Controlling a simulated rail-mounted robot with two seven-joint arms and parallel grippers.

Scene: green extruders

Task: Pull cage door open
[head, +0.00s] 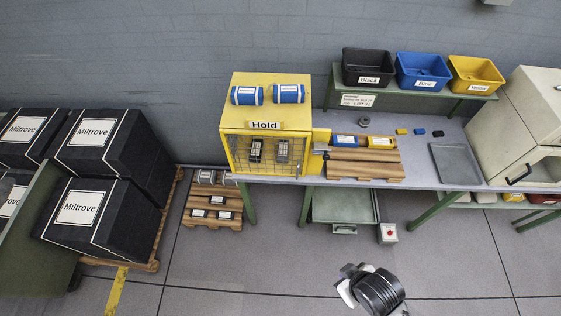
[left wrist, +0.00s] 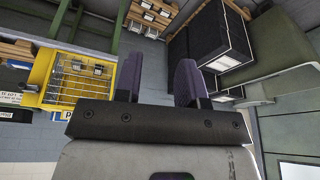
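The yellow cage labelled Hold (head: 238,118) stands on the bench. Its wire-mesh door (head: 240,158) covers the front and looks shut. Two dark items with pale labels show behind the mesh. In the left wrist view the cage (left wrist: 130,78) and its mesh (left wrist: 75,90) appear upside down at the left. My left gripper (left wrist: 158,80) shows only in the left wrist view. Its two purple-padded fingers are apart with nothing between them, and it is clear of the door. My right gripper is not identifiable in either view.
Two blue packs (head: 288,93) lie on the cage top. Wooden rollers or slats (head: 365,165) and a grey tray (head: 456,163) are to its right. Black Miltrove boxes (head: 95,133) stand at the left. A dark arm part of mine (head: 380,291) shows over open floor.

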